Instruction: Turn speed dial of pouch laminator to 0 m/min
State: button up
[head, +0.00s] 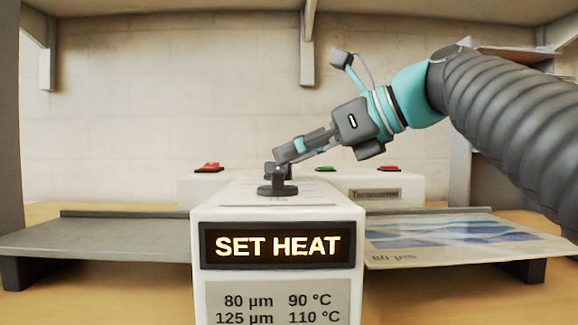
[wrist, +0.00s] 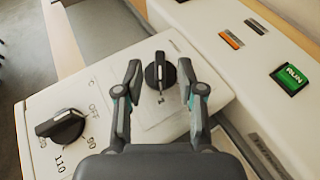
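The pouch laminator is a white machine (head: 205,200) with a lit display (head: 278,246) reading SET HEAT. The speed dial appears to be the black knob (wrist: 160,72) farther from the head camera; a small mark below it is too small to read surely. My gripper (wrist: 158,82) is open, with one finger on each side of this knob in the wrist view. I see gaps beside the knob; whether the fingertips are level with it is unclear. In the head view my gripper (head: 286,158) partly hides this knob. A second black dial (wrist: 60,128) is marked OFF, 90, 110.
A green RUN button (wrist: 291,77) and an orange marker (wrist: 231,39) are on the rear housing. A red button (head: 209,167) is at its left. A pouch with a blue picture (head: 450,235) lies on the right tray; the left tray (head: 95,240) is bare.

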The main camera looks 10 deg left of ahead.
jog(key=shift+x, duration=1.9)
jog(key=shift+c, duration=0.2)
grip_shut()
